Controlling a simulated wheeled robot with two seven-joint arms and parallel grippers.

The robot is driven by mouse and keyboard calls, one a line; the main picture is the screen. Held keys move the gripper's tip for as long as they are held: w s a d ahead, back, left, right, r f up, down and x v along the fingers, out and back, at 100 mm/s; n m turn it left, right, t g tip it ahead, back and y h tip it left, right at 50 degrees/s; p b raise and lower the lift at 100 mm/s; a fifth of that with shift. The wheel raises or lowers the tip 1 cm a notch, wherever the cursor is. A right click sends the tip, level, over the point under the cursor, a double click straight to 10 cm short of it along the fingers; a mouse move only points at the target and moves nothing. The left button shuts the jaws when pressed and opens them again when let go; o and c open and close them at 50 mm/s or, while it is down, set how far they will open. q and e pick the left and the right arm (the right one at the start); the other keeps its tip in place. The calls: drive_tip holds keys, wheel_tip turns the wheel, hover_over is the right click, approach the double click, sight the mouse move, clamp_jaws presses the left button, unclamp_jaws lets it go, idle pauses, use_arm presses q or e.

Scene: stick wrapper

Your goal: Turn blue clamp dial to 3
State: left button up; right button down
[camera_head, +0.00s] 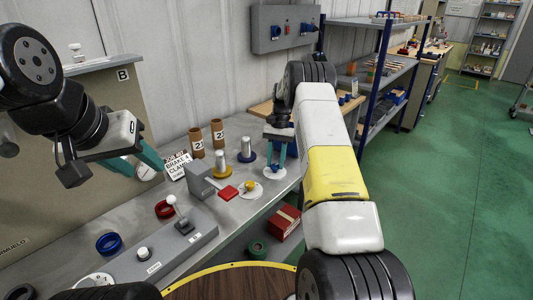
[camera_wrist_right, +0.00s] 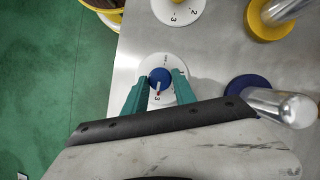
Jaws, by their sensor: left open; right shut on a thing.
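The blue clamp dial (camera_wrist_right: 159,78) is a round blue knob on a white numbered disc (camera_wrist_right: 168,61) in the right wrist view. A small red-and-white pointer on the knob points down in that picture, close to the printed 3. My right gripper (camera_wrist_right: 160,90) has its teal fingers on both sides of the knob and is shut on it. In the head view my right gripper (camera_head: 281,152) reaches down over the white disc (camera_head: 275,173), and the fingers mostly hide the knob. My left gripper (camera_head: 140,160) is open and empty above the bench's left part.
A yellow dial (camera_head: 250,186) on its own white disc is beside the blue one. Metal posts on yellow (camera_head: 222,170) and blue (camera_head: 247,157) bases stand behind. A grey box (camera_head: 199,179), a lever panel (camera_head: 165,245) and cardboard tubes (camera_head: 196,143) are further left.

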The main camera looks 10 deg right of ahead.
idle(0.5)
drive_tip(key=c, duration=1)
unclamp_jaws()
drive_tip(key=shift+r, duration=0.1)
drive_tip(key=v, duration=0.7)
drive_tip(key=shift+w+d+r, duration=0.1)
drive_tip(key=shift+r, duration=0.15)
